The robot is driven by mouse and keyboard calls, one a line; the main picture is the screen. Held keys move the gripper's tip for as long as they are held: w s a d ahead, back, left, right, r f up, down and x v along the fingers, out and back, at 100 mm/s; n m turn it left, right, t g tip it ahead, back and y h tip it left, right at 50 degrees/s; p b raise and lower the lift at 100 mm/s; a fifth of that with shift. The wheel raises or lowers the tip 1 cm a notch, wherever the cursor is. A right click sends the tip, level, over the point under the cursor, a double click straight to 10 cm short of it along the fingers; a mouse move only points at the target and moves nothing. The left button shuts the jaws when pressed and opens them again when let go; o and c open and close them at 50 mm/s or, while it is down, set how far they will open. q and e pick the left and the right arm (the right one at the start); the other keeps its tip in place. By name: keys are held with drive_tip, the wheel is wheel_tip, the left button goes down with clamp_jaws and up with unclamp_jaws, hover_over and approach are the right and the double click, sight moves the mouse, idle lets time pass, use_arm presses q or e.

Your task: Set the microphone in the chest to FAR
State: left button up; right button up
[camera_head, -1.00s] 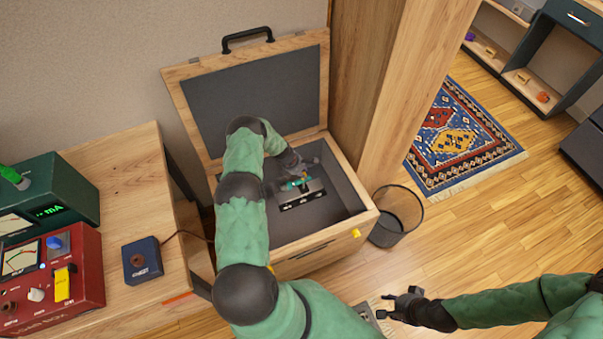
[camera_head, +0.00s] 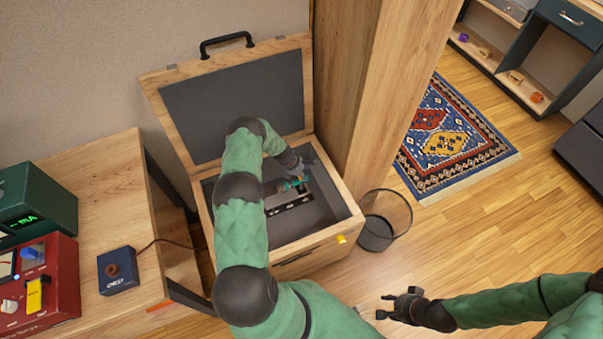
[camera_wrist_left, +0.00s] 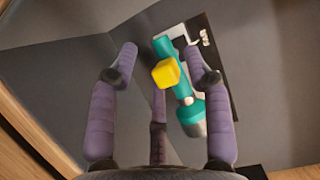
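The wooden chest (camera_head: 320,239) stands open with its dark-lined lid (camera_head: 235,105) raised. The microphone, a teal body with a yellow block, shows small in the head view (camera_head: 295,185) and close up in the left wrist view (camera_wrist_left: 187,88). My left gripper (camera_head: 303,168) is inside the chest. In the left wrist view its purple fingers (camera_wrist_left: 164,62) are spread open, with the microphone between and beyond them; contact cannot be told. My right gripper (camera_head: 395,306) is open and empty, low at the right of the chest.
A wire bin (camera_head: 385,220) stands right of the chest, against a wooden post (camera_head: 370,90). A table at left holds a blue button box (camera_head: 118,270) and red (camera_head: 45,290) and green devices.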

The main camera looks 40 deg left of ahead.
sight(292, 183)
use_arm(q)
drive_tip(key=shift+s+d+f, duration=0.4)
drive_tip(key=shift+s+d, duration=0.05)
drive_tip(key=shift+d, duration=0.05)
drive_tip(key=shift+a+r, duration=0.2)
drive_tip(key=shift+r, duration=0.15)
drive_tip(key=v, duration=1.1)
drive_tip(key=shift+w+a+r, duration=0.2)
drive_tip(key=shift+a+r, duration=0.2)
drive_tip(key=shift+r, duration=0.05)
